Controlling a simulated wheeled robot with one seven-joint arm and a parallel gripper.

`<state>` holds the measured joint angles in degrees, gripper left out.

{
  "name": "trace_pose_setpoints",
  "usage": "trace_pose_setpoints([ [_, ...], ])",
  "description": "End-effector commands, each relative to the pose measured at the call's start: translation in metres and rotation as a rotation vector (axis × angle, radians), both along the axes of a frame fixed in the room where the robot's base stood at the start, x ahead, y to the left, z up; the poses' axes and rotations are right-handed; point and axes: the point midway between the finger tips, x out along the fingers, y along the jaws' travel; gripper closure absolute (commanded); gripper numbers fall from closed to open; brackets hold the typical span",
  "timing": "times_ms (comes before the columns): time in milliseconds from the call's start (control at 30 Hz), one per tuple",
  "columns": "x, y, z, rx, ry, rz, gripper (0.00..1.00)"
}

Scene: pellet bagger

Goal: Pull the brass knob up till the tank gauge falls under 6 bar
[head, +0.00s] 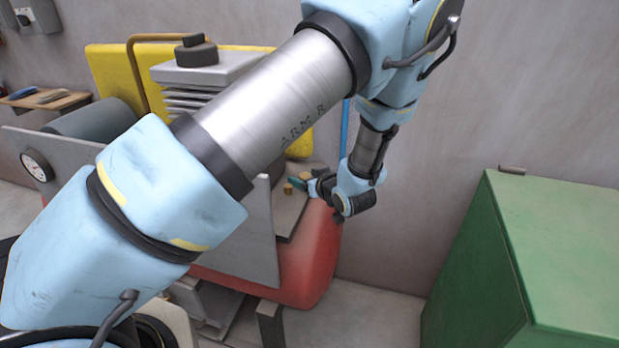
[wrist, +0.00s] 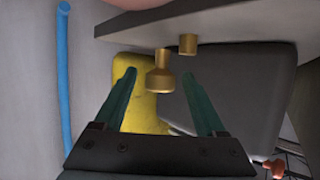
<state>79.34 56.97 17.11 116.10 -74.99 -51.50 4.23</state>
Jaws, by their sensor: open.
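The brass knob (wrist: 161,75), with a narrow neck and a wider flared end, lies between my two dark green fingers in the wrist view. My gripper (wrist: 158,76) is open, with a finger on each side and a visible gap to the knob. In the head view my gripper (head: 299,184) is beside small brass parts on the red tank (head: 312,262), partly hiding them. A round white gauge (head: 36,165) is on the grey panel at the left; its reading is too small to tell.
A second, shorter brass fitting (wrist: 188,44) sits close to the knob, near one finger. A blue hose (wrist: 64,80) runs along the wall. A green cabinet (head: 560,250) stands at the right. My arm covers much of the machine.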

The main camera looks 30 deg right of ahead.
Motion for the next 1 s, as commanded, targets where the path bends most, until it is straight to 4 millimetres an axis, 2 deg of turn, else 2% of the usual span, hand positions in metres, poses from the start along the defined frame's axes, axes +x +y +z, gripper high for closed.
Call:
trace_pose_setpoints([
  [233, 0.0007, 0.0, -0.0004, 0.0, 0.0, 0.0, 0.27],
  [867, 0.0005, 0.0001, -0.0002, -0.001, 0.0, 0.0, 0.98],
  [1000, 0.0005, 0.0001, -0.0002, -0.001, 0.0, 0.0, 1.0],
])
